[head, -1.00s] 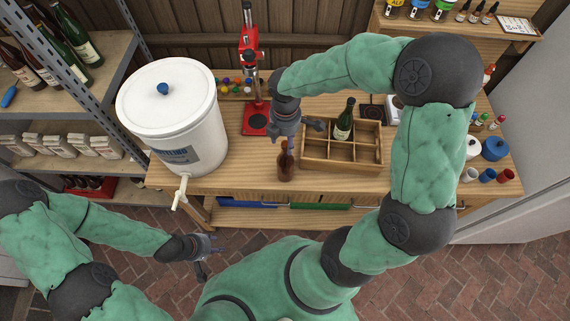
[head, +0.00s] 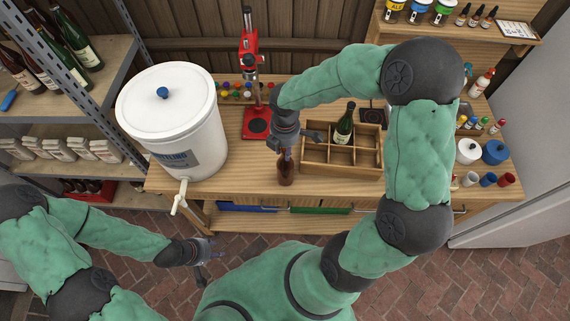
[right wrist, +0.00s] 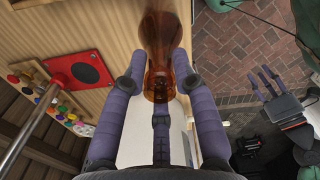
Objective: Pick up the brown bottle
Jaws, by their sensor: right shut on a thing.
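The brown bottle (head: 286,174) stands at the front edge of the wooden workbench (head: 240,178), left of the wooden crate. In the right wrist view the brown bottle (right wrist: 163,45) is between my fingers, its neck toward the camera. My right gripper (head: 287,157) is over the bottle from above and shut on its upper part; the fingers (right wrist: 160,85) close around it. Whether the base touches the bench is hard to tell. My left gripper (head: 207,251) hangs low over the brick floor, away from the bench; its finger opening is too small to judge.
The wooden crate (head: 340,168) with a dark green bottle (head: 344,125) stands right of my right gripper. A red capper (head: 250,75) stands behind, with several coloured caps beside it. A large white bucket (head: 172,120) with a tap is at the left. Cups and jars sit at the right.

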